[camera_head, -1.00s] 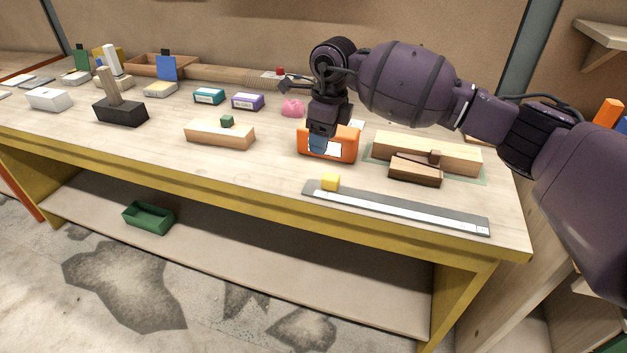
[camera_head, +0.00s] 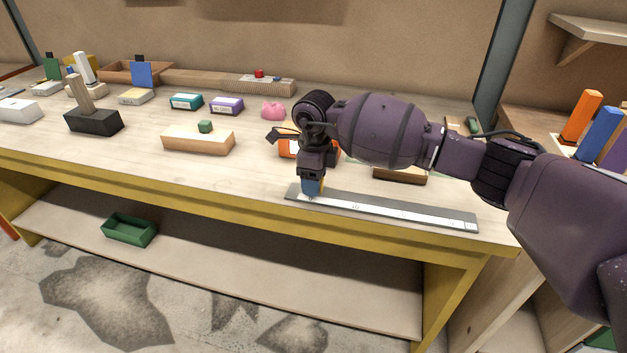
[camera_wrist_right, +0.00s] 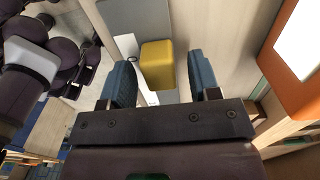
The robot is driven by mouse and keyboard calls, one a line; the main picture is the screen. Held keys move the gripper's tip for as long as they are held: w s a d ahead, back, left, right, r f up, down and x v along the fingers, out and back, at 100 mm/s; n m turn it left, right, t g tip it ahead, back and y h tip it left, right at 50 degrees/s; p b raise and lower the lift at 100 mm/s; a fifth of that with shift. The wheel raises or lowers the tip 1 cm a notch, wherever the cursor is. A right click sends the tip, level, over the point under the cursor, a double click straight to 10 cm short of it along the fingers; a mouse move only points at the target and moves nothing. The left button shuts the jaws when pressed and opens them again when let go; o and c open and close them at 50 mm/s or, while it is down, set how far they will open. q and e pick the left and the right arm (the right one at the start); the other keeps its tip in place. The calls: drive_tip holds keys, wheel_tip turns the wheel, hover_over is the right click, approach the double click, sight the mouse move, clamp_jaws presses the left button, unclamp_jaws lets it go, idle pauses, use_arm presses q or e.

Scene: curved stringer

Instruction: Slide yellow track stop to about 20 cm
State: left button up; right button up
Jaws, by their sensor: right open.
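The yellow track stop (camera_wrist_right: 158,64) is a small block on the grey track in the right wrist view. In the head view it is hidden behind my right gripper. The grey track (camera_head: 420,213) with a white scale strip lies along the table's front edge; the mark 10 is readable near its left part. My right gripper (camera_head: 312,190) points down at the track's left end. In the right wrist view, its two blue fingers (camera_wrist_right: 160,82) are apart, one on each side of the yellow stop, with gaps visible on both sides. My left gripper is not in view.
An orange box (camera_head: 289,146) stands just behind my right gripper, partly hidden. A pink object (camera_head: 273,110) sits farther back. The table's yellow front edge (camera_head: 200,194) runs close before the track.

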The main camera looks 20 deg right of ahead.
drive_tip(key=shift+f, duration=0.3)
drive_tip(key=shift+c, duration=0.3)
